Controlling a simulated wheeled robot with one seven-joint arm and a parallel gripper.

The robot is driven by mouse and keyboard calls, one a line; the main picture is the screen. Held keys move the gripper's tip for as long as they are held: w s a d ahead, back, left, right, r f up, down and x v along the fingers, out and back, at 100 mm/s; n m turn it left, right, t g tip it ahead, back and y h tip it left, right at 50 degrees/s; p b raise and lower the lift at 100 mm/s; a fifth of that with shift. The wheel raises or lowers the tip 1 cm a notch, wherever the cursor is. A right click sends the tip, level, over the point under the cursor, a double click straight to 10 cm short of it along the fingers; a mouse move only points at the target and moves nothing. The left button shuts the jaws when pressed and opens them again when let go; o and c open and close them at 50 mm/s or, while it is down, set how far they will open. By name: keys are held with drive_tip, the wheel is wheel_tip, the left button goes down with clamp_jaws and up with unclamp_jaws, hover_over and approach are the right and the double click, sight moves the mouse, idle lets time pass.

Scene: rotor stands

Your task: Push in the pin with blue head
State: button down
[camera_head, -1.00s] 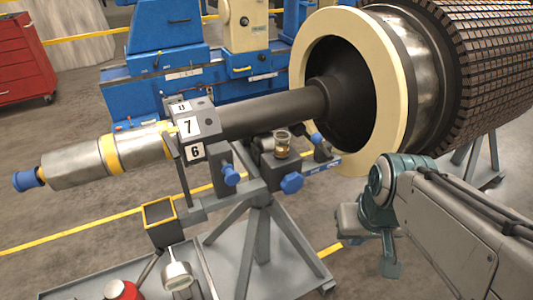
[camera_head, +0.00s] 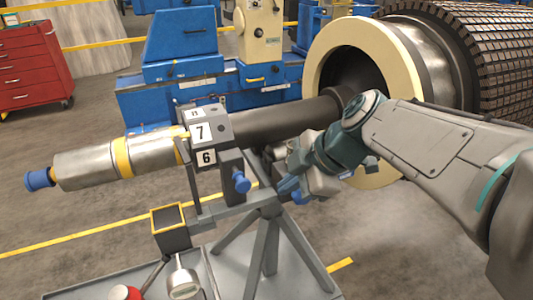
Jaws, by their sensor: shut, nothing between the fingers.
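Several blue heads show on the rotor stand. One blue-headed pin (camera_head: 240,182) sticks out of the block below the numbered plates, in clear view. Another blue head (camera_head: 301,198) lies farther right, mostly covered by my gripper. I cannot tell which is the task's pin or how deep either sits. My gripper (camera_head: 284,187) is shut and empty. It points left and down over the right end of the stand's crossbar, right of the clear blue head and apart from it in the picture. Contact with the right blue head cannot be told.
The rotor shaft (camera_head: 285,117) with a blue end cap (camera_head: 38,180) lies across the stand (camera_head: 262,250). The cream ring (camera_head: 322,52) and large rotor body are behind my arm. A yellow-rimmed box (camera_head: 168,218) and a gauge (camera_head: 184,284) stand front left.

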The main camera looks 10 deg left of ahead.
sight(241, 182)
drive_tip(key=w+a+f+n+p, duration=0.1)
drive_tip(key=w+a+f+p, duration=0.1)
drive_tip(key=w+a+f, duration=0.3)
drive_tip(key=shift+w+a+f+p, duration=0.35)
drive_tip(key=shift+a+f, duration=0.9)
drive_tip(key=shift+a, duration=0.5)
